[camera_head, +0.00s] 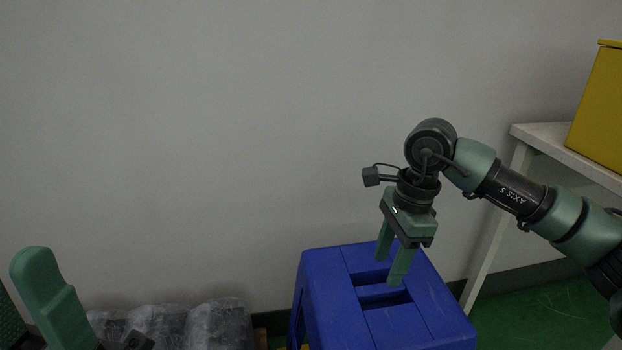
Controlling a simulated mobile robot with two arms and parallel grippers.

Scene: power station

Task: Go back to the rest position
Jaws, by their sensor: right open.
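My right gripper (390,270) hangs pointing down over the blue stool-like box (335,305). Its two green fingers are apart, and nothing shows between them. The fingertips overlap the dark slot in the box's top in the picture; whether they touch it I cannot tell. My right arm comes in from the right edge.
A white table (547,137) with a yellow box (600,108) stands at the right, behind my right arm. Grey plastic-wrapped items (190,326) lie on the floor at the bottom left. A plain grey wall fills the back. Green floor (545,312) shows at the lower right.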

